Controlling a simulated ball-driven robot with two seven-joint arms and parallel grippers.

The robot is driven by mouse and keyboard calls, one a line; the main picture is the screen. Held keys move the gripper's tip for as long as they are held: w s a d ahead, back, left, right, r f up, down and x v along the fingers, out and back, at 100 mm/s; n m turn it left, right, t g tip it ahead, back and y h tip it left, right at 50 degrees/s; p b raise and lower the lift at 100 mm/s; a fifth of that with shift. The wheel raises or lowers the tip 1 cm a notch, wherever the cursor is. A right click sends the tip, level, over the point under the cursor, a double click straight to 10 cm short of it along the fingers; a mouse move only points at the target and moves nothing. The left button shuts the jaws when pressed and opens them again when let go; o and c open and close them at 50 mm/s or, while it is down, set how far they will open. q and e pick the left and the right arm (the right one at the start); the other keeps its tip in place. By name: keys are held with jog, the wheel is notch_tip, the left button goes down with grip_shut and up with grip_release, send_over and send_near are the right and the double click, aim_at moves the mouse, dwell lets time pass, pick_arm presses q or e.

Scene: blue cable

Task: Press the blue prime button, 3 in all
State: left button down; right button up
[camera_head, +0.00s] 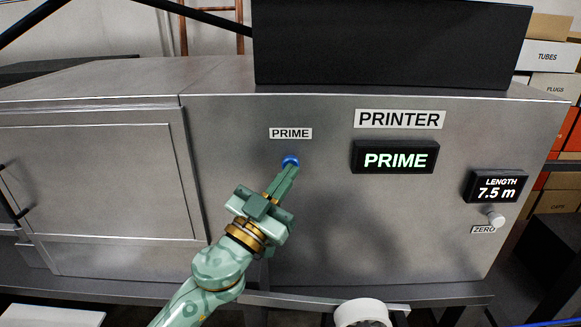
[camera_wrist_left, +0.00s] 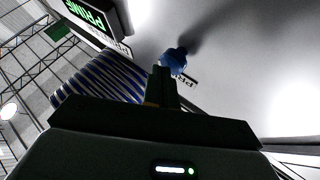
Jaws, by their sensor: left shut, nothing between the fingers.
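The blue prime button (camera_head: 290,160) sits on the front of the grey metal printer (camera_head: 330,230), under a white PRIME label (camera_head: 291,133). My left gripper (camera_head: 288,172) is shut and empty, with its fingertips at the button, covering its lower part. In the left wrist view the blue button (camera_wrist_left: 172,58) shows just beyond the fingertips (camera_wrist_left: 162,72). I cannot tell whether they touch or whether the button is pushed in. A dark display (camera_head: 395,157) reads PRIME in green. My right gripper is not in view.
A LENGTH display (camera_head: 497,187) reads 7.5 m, with a light knob (camera_head: 495,218) above a ZERO label. A closed panel door (camera_head: 100,185) is at the left. Boxes (camera_head: 552,90) stand on a rack at the far right. A white round object (camera_head: 362,312) is at the bottom.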

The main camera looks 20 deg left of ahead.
pick_arm(q)
jog(key=shift+w+a, duration=0.15)
jog(key=shift+w, duration=0.3)
dwell(0.6)
jog(key=shift+s+d, duration=0.2)
jog(key=shift+s, duration=0.4)
jog(key=shift+s+d, duration=0.15)
jog(key=shift+s, duration=0.4)
jog(key=shift+s+d+p, duration=0.15)
jog(key=shift+s+d, duration=0.1)
jog(key=shift+s, duration=0.55)
jog(key=shift+s+d+p, duration=0.15)
jog(key=shift+s+d, duration=0.05)
jog(key=shift+s, duration=0.6)
jog(key=shift+s+d+p, duration=0.15)
jog(key=shift+s+d, duration=0.1)
jog(key=shift+s, duration=0.55)
